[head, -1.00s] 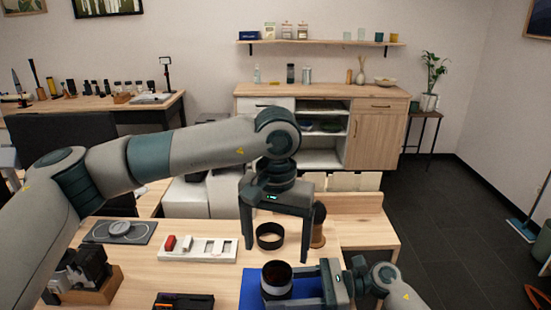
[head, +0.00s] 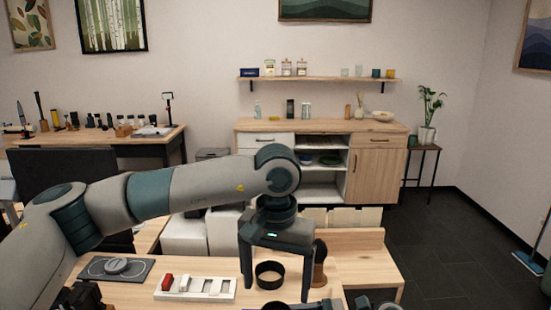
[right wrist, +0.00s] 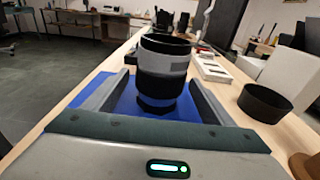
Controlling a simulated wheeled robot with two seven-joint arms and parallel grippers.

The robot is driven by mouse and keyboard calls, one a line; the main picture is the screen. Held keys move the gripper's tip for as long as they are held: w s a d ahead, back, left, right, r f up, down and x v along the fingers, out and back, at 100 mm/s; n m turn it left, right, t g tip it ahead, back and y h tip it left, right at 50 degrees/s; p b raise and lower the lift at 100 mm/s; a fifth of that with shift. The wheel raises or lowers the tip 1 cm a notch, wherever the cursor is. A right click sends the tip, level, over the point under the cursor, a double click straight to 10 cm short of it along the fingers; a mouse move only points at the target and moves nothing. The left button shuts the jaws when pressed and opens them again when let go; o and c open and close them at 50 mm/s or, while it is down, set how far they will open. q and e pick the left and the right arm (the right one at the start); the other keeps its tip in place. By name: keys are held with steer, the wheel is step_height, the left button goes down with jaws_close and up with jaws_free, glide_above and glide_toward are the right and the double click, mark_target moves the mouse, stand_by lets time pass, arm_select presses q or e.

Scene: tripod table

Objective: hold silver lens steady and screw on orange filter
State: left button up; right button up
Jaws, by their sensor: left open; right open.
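The silver lens (right wrist: 163,85) stands upright on a blue mat (right wrist: 120,103) in the right wrist view. It looks dark, with a grey band. My right gripper (right wrist: 160,82) is open, with one finger on either side of the lens. A dark ring (right wrist: 165,45) tops the lens; I cannot tell whether it is the orange filter, as no orange shows. My left gripper (head: 277,285) is open, pointing down in the head view. A loose black ring (head: 269,275) appears between its fingers and also shows in the right wrist view (right wrist: 265,102), on the table. The lens is below the head view now.
A white slotted tray (head: 195,289) with a red piece lies left of my left gripper. A grey round-topped device (head: 116,267) sits farther left. A brown and black upright object (head: 320,264) stands right of the left gripper. A wooden cabinet (head: 375,160) is behind.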

steer(key=d, duration=0.8)
steer(key=d+r, duration=0.1)
steer(key=d, duration=0.2)
steer(key=shift+d, duration=0.4)
